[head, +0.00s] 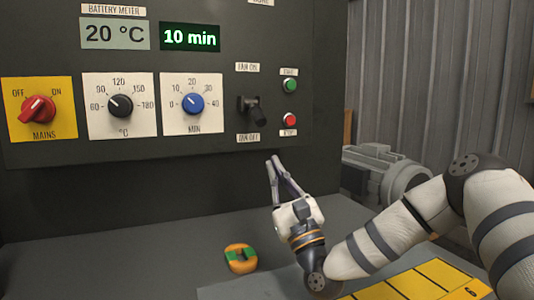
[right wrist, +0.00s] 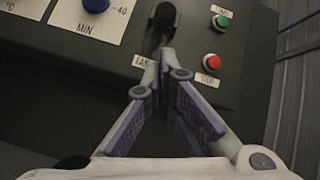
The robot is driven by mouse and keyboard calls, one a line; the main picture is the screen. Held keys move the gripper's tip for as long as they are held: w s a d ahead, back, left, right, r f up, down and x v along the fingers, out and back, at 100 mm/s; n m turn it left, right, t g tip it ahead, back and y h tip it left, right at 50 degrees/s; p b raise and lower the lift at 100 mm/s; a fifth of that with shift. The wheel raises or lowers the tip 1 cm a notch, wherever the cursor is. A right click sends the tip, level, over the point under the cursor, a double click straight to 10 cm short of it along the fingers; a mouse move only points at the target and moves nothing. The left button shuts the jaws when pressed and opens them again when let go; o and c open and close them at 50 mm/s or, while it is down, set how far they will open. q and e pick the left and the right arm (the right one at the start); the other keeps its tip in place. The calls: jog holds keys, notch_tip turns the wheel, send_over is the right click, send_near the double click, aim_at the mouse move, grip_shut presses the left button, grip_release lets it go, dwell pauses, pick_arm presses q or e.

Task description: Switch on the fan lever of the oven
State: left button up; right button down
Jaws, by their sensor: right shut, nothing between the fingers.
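The black fan lever (head: 257,114) is on the dark oven panel (head: 220,143), between the FAN ON label (head: 247,67) above and the FAN OFF label (head: 248,138) below. Its knob hangs downward, toward the lower label. My right gripper (head: 272,160) is below the lever and a little to its right, fingers pointing up, shut and empty. In the right wrist view the fingertips (right wrist: 167,52) meet just below the lever (right wrist: 164,17), seemingly apart from it. My left gripper is not in view.
The green start button (head: 290,85) and red stop button (head: 290,120) are close to the lever's right. The blue minute knob (head: 193,103) is to its left. An orange and green object (head: 240,258) lies on the grey surface below. A grey motor (head: 385,175) stands behind my right arm.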

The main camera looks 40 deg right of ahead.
aim_at(255, 113)
jog(key=a+x, duration=0.1)
jog(key=x, duration=0.8)
jog(key=shift+d, duration=0.45)
jog(key=shift+w, duration=0.1)
